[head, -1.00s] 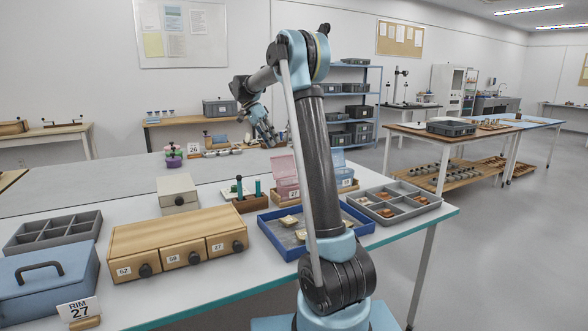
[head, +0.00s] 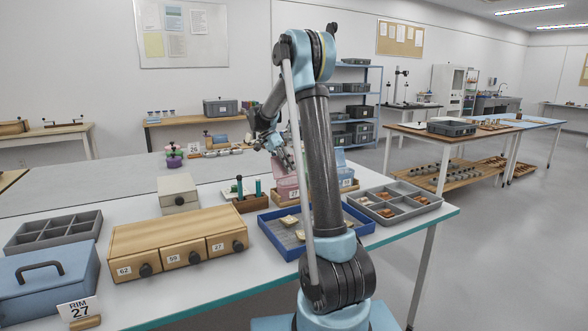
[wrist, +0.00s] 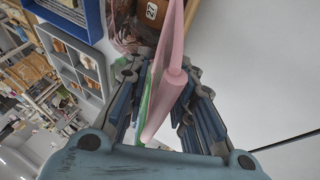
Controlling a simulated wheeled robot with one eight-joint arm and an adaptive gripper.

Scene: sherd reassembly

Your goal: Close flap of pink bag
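The pink bag (head: 287,190), with a tag that seems to read 27, stands in a wooden holder on the white table, just left of my arm column. My gripper (head: 284,155) is at the top of the bag in the head view and partly covers it. In the wrist view the pink flap (wrist: 172,75) rises as a raised panel seen nearly edge-on. My gripper (wrist: 160,78) has its fingers apart, one on either side of the flap. I cannot tell whether a finger touches it. The tag and the bag's lower part show beyond the flap.
A blue bag (head: 342,175) stands close to the right of the pink one. A blue tray (head: 266,236) with sherds lies in front, a grey divided tray (head: 412,192) to the right.

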